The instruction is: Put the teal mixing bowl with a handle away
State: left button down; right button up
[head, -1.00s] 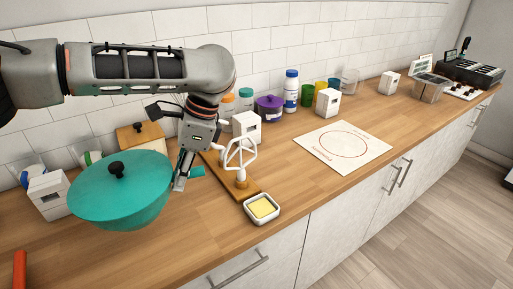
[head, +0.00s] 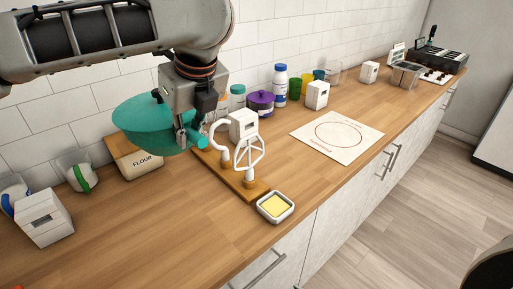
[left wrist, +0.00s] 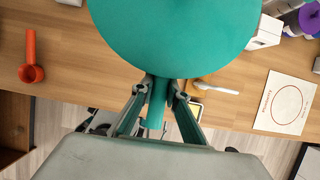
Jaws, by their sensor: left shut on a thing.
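The teal mixing bowl (head: 135,124) is held up over the back of the counter, in front of the tiled wall. My left gripper (head: 192,138) is shut on that handle and partly hides the bowl's right side. In the left wrist view the bowl (left wrist: 175,35) fills the top middle, with its handle between the fingers of the left gripper (left wrist: 160,88). My right gripper is not in view.
A flour box (head: 140,160) stands just below the bowl. A wooden stand with white whisk attachments (head: 249,155) and a butter dish (head: 275,207) are to the right. A white mat with a red circle (head: 338,134) lies flat and empty. The front left counter is mostly clear.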

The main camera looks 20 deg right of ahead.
pick_arm(q)
notch_tip(320, 180, down, 20)
jog(key=shift+d+r+b, duration=0.1)
jog(key=shift+b, duration=0.65)
jog(key=c, duration=2)
grip_release()
jog(key=shift+s, duration=0.1)
